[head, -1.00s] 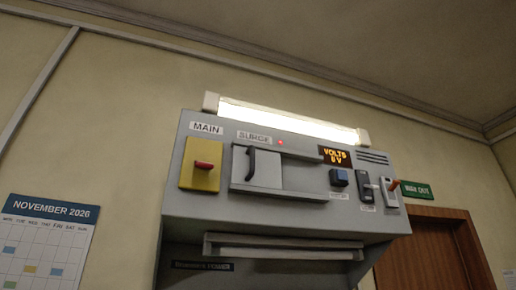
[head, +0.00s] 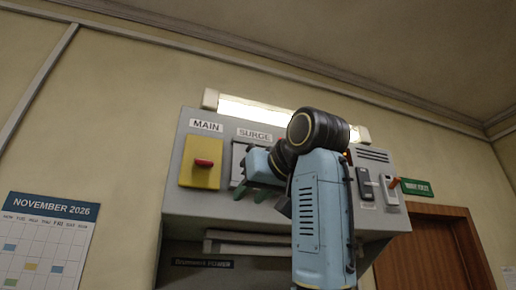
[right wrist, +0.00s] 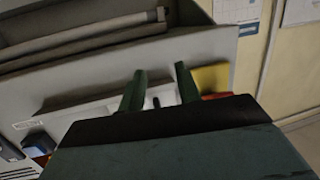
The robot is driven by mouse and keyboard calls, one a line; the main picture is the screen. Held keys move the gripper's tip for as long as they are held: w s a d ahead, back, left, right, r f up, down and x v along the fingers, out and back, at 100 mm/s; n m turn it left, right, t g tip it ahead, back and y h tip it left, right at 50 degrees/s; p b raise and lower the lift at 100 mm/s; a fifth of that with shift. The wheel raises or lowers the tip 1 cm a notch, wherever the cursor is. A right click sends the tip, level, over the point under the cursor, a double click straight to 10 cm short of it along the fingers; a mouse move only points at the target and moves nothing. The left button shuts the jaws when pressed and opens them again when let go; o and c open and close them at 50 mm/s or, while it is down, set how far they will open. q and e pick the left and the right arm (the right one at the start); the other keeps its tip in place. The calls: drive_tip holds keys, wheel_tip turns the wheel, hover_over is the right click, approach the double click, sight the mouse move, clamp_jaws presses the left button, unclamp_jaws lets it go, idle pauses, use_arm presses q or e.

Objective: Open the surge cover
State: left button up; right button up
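The surge cover, a light grey sliding panel in a frame (head: 238,158), sits under the SURGE label (head: 254,135) on the console; my right arm hides most of it in the head view. My right gripper (head: 250,191) is in front of the cover's left part. In the right wrist view its two green fingers (right wrist: 161,90) are apart, and the cover's dark handle (right wrist: 156,102) shows between them. I cannot tell whether the fingers touch the handle. My left gripper is not in view.
A yellow plate with a red MAIN switch (head: 203,163) is just left of the cover. Small switches (head: 366,184) stand at the console's right, beside my right arm. A grey rail (head: 225,243) runs along the console below. The volts display is mostly hidden.

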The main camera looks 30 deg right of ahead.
drive_tip(key=s+d+r+t, duration=0.1)
drive_tip(key=s+r+t, duration=0.1)
drive_tip(key=s+r, duration=1)
drive_tip(key=w+f+p, duration=0.1)
drive_tip(key=w+p, duration=0.4)
drive_tip(key=w, duration=0.7)
drive_tip(key=shift+w+d+f, duration=0.25)
clamp_jaws()
